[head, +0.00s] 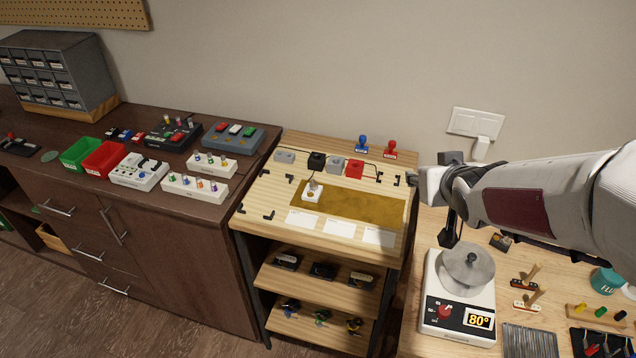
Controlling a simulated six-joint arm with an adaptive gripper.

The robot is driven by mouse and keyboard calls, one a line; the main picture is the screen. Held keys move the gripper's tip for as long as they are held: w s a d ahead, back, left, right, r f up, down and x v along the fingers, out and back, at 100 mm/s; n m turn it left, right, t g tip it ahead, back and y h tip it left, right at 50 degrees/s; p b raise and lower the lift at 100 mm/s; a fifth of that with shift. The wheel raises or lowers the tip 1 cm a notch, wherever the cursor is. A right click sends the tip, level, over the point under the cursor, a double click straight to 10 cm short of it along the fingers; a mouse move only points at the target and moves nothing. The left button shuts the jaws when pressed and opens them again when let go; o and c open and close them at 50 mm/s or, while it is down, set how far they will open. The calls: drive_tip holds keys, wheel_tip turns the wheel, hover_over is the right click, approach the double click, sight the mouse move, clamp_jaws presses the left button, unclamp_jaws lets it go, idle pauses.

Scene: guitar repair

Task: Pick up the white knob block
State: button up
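A small white block with a greyish knob on top (312,191) sits upright at the left end of a brown-gold mat (365,208) on the light wooden bench. My gripper (448,234) is at the end of the arm that reaches in from the right. It is to the right of the block, well apart from it, near the bench's right side. Its dark fingers are small and partly hidden by the wrist, so I cannot tell whether they are open or shut.
Black, grey and red blocks (354,169) stand behind the mat, with blue and red stamps (390,149) further back. White cards (340,228) lie in front. The dark cabinet at left holds trays and longer white knob boxes (195,188).

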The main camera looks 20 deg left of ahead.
drive_tip(key=w+a+f+n+y, duration=0.1)
drive_tip(key=w+a+f+y, duration=0.15)
drive_tip(key=a, duration=0.25)
drive_tip(key=w+a+f+n+y, duration=0.1)
drive_tip(key=w+a+f, duration=0.1)
drive_tip(key=a+f, duration=0.3)
drive_tip(key=n+y, duration=0.2)
drive_tip(key=y, duration=0.1)
approach(315, 183)
drive_tip(key=shift+w+a+g, duration=0.2)
drive_tip(key=shift+w+a, duration=0.05)
drive_tip(key=shift+w, duration=0.2)
drive_tip(key=shift+w+a+g, duration=0.2)
drive_tip(key=shift+w+a, duration=0.1)
drive_tip(key=shift+w, duration=0.2)
drive_tip(key=shift+s+a+f+y, duration=0.1)
drive_tip(key=shift+a+f+y, duration=0.2)
drive_tip(key=shift+a+y, duration=0.15)
drive_tip(key=shift+x, duration=1.3)
drive_tip(key=shift+f, duration=0.1)
drive_tip(key=shift+w+d+x, duration=0.15)
drive_tip(key=shift+x, duration=1.1)
drive_tip(key=shift+w+d+x, duration=0.15)
drive_tip(key=shift+x, duration=1.1)
drive_tip(key=shift+f, duration=0.1)
